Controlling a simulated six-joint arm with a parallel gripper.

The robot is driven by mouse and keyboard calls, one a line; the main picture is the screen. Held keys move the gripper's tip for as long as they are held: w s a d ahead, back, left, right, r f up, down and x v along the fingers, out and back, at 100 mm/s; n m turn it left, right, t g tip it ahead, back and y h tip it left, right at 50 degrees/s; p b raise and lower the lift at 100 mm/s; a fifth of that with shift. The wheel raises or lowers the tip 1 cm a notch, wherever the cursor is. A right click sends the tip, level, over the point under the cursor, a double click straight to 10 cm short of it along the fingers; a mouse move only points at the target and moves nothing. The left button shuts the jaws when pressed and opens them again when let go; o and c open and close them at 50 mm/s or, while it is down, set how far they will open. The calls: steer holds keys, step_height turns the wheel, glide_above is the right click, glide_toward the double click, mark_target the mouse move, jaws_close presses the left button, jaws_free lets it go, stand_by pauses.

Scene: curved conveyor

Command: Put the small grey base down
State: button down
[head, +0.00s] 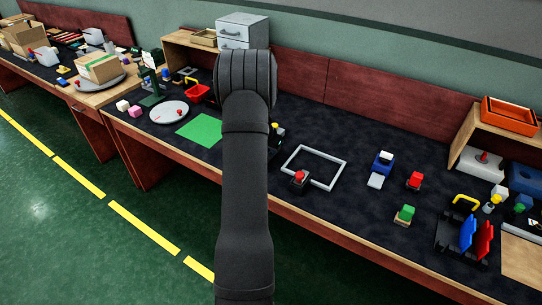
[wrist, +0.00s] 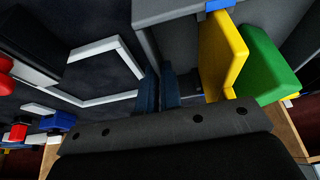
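My gripper (wrist: 160,86) shows in the wrist view as two dark blue fingers with a narrow gap between them. The fingertips are beside the wall of a grey holder (wrist: 149,42), in which a yellow panel (wrist: 222,55) and a green panel (wrist: 268,66) stand. I cannot tell whether the fingers touch or grip that wall, or whether this holder is the small grey base. In the head view my arm hides the gripper and most of what is around it.
A white square frame (head: 290,167) lies on the dark bench top. A red-topped piece (head: 299,177) stands at its front corner. A green mat (head: 200,130) lies left of my arm. A dark rack with blue (head: 467,233) and red panels (head: 484,240) stands at right.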

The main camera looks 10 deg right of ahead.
steer(key=shift+f, duration=1.6)
steer(key=shift+f, duration=0.15)
steer(key=c, duration=1.6)
jaws_free()
steer(key=v, duration=1.2)
steer(key=shift+w+d, duration=0.1)
